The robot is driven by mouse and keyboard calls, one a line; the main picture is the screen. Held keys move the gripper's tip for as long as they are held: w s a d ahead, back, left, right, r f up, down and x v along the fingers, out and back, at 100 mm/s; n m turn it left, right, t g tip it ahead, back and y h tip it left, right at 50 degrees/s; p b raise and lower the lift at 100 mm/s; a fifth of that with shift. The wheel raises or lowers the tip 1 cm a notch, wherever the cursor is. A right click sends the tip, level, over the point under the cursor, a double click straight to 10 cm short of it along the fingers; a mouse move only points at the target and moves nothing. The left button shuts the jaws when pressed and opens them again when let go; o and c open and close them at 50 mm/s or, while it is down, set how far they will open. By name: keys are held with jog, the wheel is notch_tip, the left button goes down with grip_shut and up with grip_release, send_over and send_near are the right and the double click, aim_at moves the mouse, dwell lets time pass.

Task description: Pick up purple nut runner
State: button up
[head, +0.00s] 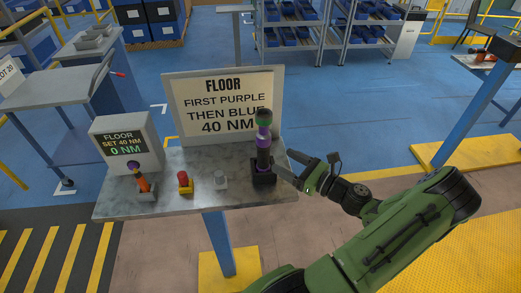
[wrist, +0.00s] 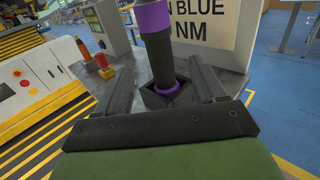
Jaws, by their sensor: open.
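The purple nut runner (head: 263,140) stands upright in a black holder (head: 263,179) at the right end of the grey table. It has a dark body, purple bands and a green-rimmed top. In the wrist view the nut runner (wrist: 160,58) rises between the lines of my fingers, a purple ring at its base; its top is cut off. My gripper (head: 287,165) is open and empty, just right of the tool, at about the height of its lower body. In the wrist view my gripper (wrist: 162,72) has one finger on each side of the tool, with no contact visible.
A sign (head: 223,105) reading first purple then blue, 40 NM, stands behind. A display (head: 126,143) reads 0 NM.

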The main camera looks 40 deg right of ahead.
aim_at(264, 125)
jog(key=w, duration=0.3)
jog(key=w+a, duration=0.1)
jog(key=w, duration=0.1)
jog(key=w+p, duration=0.1)
jog(key=w, duration=0.2)
jog(key=shift+w+a+f, duration=0.15)
jog(key=shift+w+a, duration=0.2)
jog(key=shift+s, duration=0.1)
jog(key=shift+c, duration=1.2)
grip_shut()
jog(key=shift+r, duration=0.25)
notch_tip(264, 125, up, 10)
jog(key=shift+f+p, duration=0.1)
jog(key=shift+p, duration=0.45)
jog(key=shift+c, duration=1.6)
grip_release()
jog(key=c, duration=0.7)
jog(key=shift+f, duration=0.1)
grip_shut()
